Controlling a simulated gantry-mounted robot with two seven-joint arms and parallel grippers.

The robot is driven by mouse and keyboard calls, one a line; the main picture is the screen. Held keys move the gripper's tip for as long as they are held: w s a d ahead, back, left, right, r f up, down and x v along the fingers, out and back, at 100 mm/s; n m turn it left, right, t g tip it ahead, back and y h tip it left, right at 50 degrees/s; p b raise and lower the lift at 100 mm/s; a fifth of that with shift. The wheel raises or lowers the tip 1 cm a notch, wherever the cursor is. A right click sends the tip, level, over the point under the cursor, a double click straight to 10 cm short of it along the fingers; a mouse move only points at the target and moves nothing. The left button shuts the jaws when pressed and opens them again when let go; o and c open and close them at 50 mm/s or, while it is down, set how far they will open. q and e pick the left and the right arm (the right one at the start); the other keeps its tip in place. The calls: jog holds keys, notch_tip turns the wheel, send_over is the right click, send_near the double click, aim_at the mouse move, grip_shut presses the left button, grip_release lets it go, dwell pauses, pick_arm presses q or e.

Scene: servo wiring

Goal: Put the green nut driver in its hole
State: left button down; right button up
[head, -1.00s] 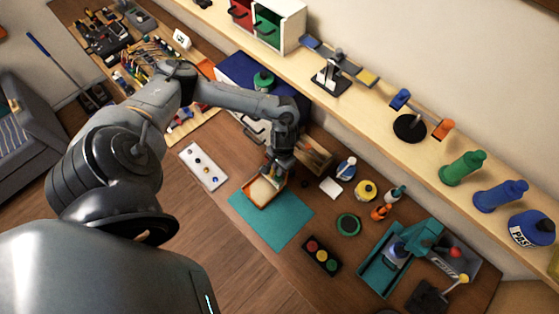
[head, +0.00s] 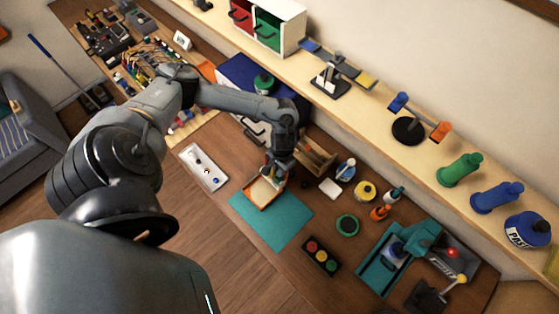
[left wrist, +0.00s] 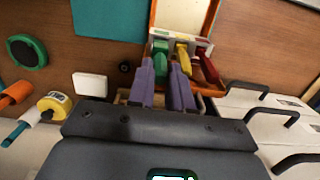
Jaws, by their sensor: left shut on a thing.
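My left gripper (head: 273,175) is shut on the green nut driver, low over the workbench beside the orange-rimmed tray (head: 262,194). In the left wrist view the purple fingers (left wrist: 162,75) are closed around the green nut driver (left wrist: 160,63). A yellow-handled driver (left wrist: 183,57) and a red-handled driver (left wrist: 210,70) lie just right of the fingers. The wooden rack (head: 317,155) stands right of the gripper in the head view. Its holes and the tip of the green driver are hidden. My right gripper is not in view.
A teal mat (head: 270,224) lies under the tray. A white tray with small parts (head: 203,167) is to the left. A white card (head: 329,188), a yellow-labelled bottle (head: 365,190) and a green ring (head: 347,225) are to the right. A shelf (head: 370,110) runs behind.

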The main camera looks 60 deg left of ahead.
pick_arm(q)
jog(key=shift+s+f+b, duration=0.1)
jog(key=shift+f+b, duration=0.3)
jog(key=shift+f, duration=0.7)
dwell(0.5)
jog(key=c, duration=0.5)
grip_release()
jog(key=shift+d, duration=0.1)
jog(key=shift+r, duration=0.1)
